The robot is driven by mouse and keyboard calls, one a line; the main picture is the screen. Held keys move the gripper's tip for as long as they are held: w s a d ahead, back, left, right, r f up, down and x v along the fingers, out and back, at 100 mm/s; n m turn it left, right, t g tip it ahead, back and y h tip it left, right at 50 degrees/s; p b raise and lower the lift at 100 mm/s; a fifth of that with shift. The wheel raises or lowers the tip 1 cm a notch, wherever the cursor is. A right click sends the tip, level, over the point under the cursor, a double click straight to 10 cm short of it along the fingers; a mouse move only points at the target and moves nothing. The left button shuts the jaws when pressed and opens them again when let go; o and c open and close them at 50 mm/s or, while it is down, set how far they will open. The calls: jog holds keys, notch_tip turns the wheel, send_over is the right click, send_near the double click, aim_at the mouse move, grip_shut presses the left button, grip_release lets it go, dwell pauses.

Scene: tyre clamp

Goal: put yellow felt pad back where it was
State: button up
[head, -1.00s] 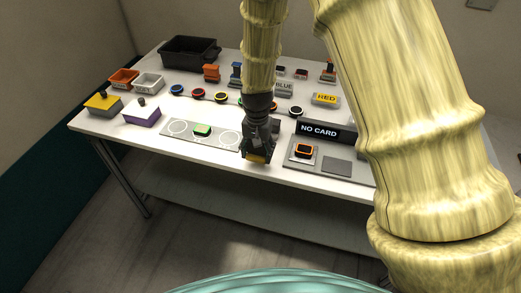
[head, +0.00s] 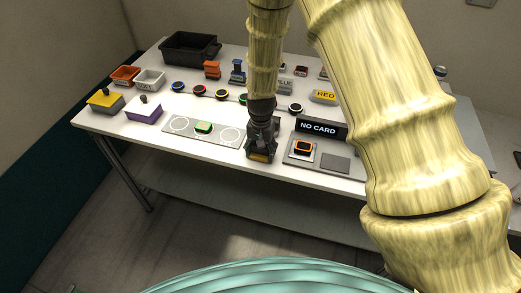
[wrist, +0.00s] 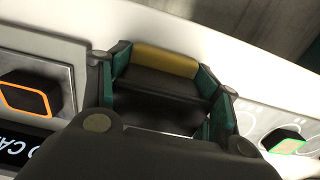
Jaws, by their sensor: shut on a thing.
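The yellow felt pad (wrist: 165,61) shows in the wrist view as a yellow strip on a dark block between the fingers. In the head view only a small yellow patch of it (head: 259,157) shows below the fingers. My gripper (head: 261,151) is shut on it, at the front edge of the white table, between the grey plate with white circles (head: 216,139) and the grey base of the NO CARD sign. Most of the block is hidden by the fingers. I cannot tell whether it touches the table.
A green-topped block (head: 203,127) sits on the circle plate. The NO CARD sign (head: 320,129) and an orange-framed black block (head: 303,146) stand to the right. A purple-and-white box (head: 143,111), a yellow-topped box (head: 105,101) and a black bin (head: 190,46) are further left.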

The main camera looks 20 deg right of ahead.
jog(key=shift+f, duration=0.2)
jog(key=o, duration=0.9)
jog(key=shift+r, duration=0.1)
jog(key=shift+r+b, duration=2.15)
jog(key=shift+r, duration=3.95)
